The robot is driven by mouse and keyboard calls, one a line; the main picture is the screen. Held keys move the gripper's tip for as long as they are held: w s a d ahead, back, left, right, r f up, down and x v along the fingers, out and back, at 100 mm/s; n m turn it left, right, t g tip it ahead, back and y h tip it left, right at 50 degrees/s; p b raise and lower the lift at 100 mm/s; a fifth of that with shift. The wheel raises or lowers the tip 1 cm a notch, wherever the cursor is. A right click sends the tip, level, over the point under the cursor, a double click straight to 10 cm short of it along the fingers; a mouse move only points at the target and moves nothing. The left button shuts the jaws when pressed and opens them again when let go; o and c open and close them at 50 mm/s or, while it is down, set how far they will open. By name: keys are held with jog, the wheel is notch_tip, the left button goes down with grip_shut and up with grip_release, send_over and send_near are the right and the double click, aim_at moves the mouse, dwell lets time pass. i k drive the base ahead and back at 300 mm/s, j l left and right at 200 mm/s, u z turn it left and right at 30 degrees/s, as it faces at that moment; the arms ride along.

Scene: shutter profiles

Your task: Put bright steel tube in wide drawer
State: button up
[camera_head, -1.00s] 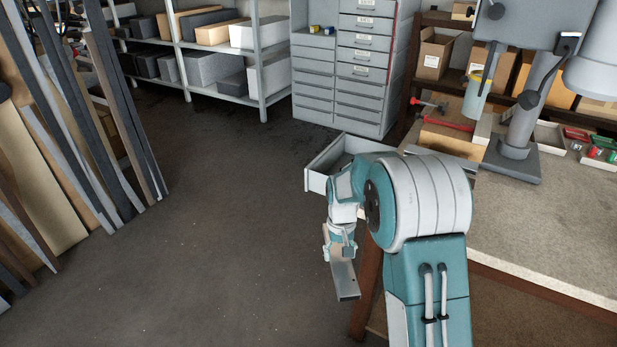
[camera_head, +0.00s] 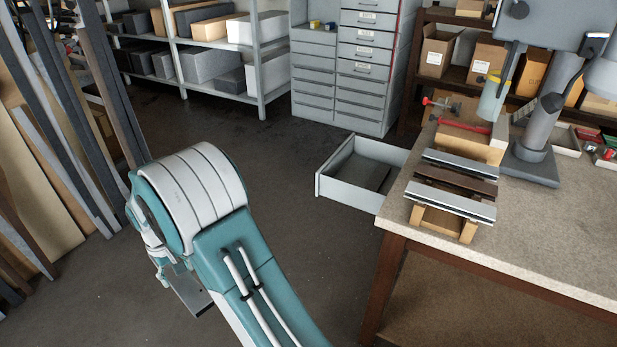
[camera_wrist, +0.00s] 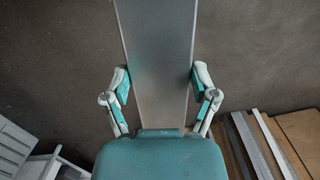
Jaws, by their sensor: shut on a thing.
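My gripper (camera_wrist: 160,78) is shut on the bright steel tube (camera_wrist: 156,35), a long flat-faced grey metal piece reaching out past the fingers in the wrist view. In the head view my gripper (camera_head: 164,268) is at lower left, partly behind my arm. The tube (camera_head: 190,297) shows there below it, over the floor; its far part is hidden by my arm. The wide drawer (camera_head: 345,190) is a light grey box pulled out at the bench's left end. It looks empty, and my gripper is well to its left, apart from it.
On the bench (camera_head: 560,225) a wooden stand (camera_head: 440,223) carries silver and brown profiles (camera_head: 452,182). A drill press (camera_head: 535,100) stands behind. Tall profiles (camera_head: 75,110) lean at left. A drawer cabinet (camera_head: 345,85) stands at the back. The floor before the drawer is clear.

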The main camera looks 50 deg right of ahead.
aim_at(353, 176)
jog(key=i+j, duration=0.1)
jog(key=i, duration=0.45)
jog(key=i+j, duration=0.15)
jog(key=i, duration=0.35)
jog(key=i+z, duration=0.2)
jog(key=z, duration=0.2)
jog(key=i+z, duration=0.25)
jog(key=z, duration=0.2)
jog(key=i+z, duration=0.2)
jog(key=z, duration=0.2)
jog(key=i+l+z, duration=0.1)
jog(key=z, duration=0.35)
jog(key=i+z, duration=0.25)
jog(key=z, duration=0.15)
jog(key=i+z, duration=0.15)
jog(key=z, duration=0.3)
